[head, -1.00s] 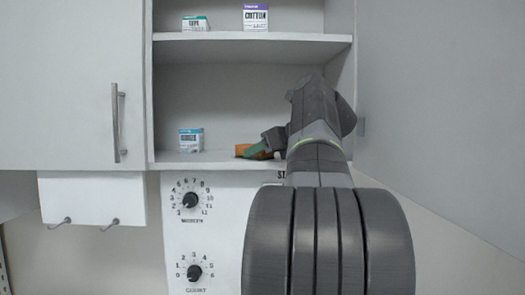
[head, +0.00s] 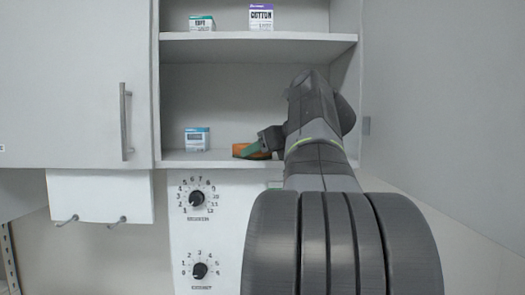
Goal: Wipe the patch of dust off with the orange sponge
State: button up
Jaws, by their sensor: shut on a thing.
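The orange sponge (head: 240,150) is on the lower shelf (head: 225,156) of the open wall cabinet, right of the middle. The patch of dust cannot be made out in this view. My arm hides the right end of the lower shelf.
A small blue and white box (head: 197,139) stands on the lower shelf, left of the sponge. A green-topped box (head: 202,23) and a purple-topped cotton box (head: 261,17) stand on the upper shelf (head: 255,37). Two dials are below. The closed door (head: 75,80) is left.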

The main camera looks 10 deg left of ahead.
jog(key=shift+w+a, duration=0.3)
jog(key=shift+w, duration=1.2)
jog(key=shift+w+a, duration=0.25)
jog(key=shift+w, duration=1.2)
jog(key=shift+w+a, duration=0.3)
jog(key=shift+w, duration=1.2)
jog(key=shift+r, duration=3.05)
notch_tip(320, 180, up, 3)
jog(key=shift+s, duration=0.1)
